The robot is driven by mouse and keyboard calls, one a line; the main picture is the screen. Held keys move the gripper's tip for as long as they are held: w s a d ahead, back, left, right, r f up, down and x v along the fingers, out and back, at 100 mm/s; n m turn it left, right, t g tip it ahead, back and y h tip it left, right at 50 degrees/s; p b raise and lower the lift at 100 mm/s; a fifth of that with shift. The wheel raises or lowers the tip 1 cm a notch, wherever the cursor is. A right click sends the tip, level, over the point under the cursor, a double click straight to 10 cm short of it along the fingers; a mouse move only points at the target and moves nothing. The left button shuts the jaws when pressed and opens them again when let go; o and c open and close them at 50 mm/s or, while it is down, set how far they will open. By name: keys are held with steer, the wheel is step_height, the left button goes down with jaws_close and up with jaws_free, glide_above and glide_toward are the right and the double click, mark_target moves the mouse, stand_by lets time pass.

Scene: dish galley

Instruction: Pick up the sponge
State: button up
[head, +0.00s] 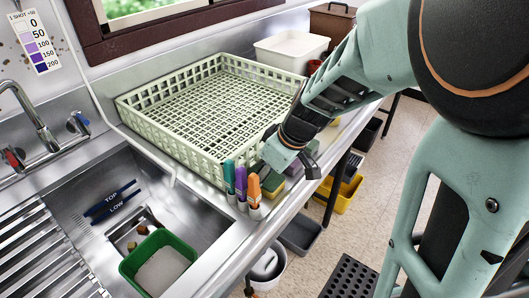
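A small yellow sponge-like block (293,169) is on the steel counter's front edge, just right of the pale green dish rack. It is mostly hidden by my gripper. A green block (272,182) lies right beside it, nearer the markers; I cannot tell whether the two are one piece. My gripper (297,163) points down over these blocks, close to the counter. Its fingertips are partly hidden and small, so I cannot tell whether they touch or hold the block.
The dish rack (170,141) stands behind and left of my gripper. Upright green, purple and orange markers (254,190) stand close in front. The sink with a green tub (130,265) is at left. A white bin (290,50) and red-brown pot (313,67) stand behind.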

steer(key=shift+c, duration=0.5)
steer(key=c, duration=0.7)
steer(key=shift+r, duration=0.1)
steer(key=shift+r+p, duration=0.45)
steer(key=shift+p, duration=0.35)
step_height(320, 180, up, 18)
steer(key=p, duration=1.1)
steer(key=shift+f, duration=0.25)
